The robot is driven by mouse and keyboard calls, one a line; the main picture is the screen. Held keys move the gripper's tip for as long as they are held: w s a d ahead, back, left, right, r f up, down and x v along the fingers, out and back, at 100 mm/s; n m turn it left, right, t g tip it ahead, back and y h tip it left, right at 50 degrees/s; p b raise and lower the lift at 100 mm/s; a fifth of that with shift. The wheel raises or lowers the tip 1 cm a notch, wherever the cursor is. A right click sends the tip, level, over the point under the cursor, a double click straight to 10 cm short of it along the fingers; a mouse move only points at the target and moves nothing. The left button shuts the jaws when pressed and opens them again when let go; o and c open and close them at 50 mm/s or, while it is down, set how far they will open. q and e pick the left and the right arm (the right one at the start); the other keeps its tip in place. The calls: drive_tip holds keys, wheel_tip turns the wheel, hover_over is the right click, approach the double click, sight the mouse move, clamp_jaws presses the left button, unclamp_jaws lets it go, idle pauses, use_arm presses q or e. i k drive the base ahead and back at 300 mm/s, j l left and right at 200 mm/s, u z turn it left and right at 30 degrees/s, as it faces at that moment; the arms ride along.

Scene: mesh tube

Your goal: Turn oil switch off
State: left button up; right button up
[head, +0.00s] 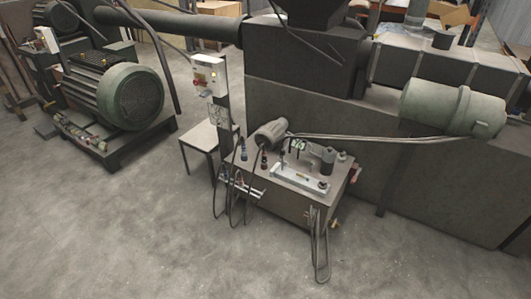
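A white control box (209,76) stands on a dark post left of the middle in the head view. Its front has small light and reddish controls, too small to read. I cannot tell the position of any switch on it. A grey oil unit (290,205) stands to the right of the post, with a small motor (271,134), fittings and hoses on top. No part is clearly marked as the oil switch. Neither of my grippers is in view.
A large green motor (118,96) is at the left. A big grey machine (345,125) fills the right and back. Hoses (320,255) hang before the oil unit. The concrete floor (110,235) in front is clear.

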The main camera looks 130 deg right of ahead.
sight(197, 82)
drive_tip(key=z, duration=4.35)
drive_tip(key=i+j, duration=0.5)
drive_tip(key=j, duration=0.15)
drive_tip(key=i+j, duration=0.45)
drive_tip(key=j, duration=0.15)
drive_tip(key=i+j, duration=0.5)
drive_tip(key=j, duration=0.15)
drive_tip(key=l+z, duration=0.05)
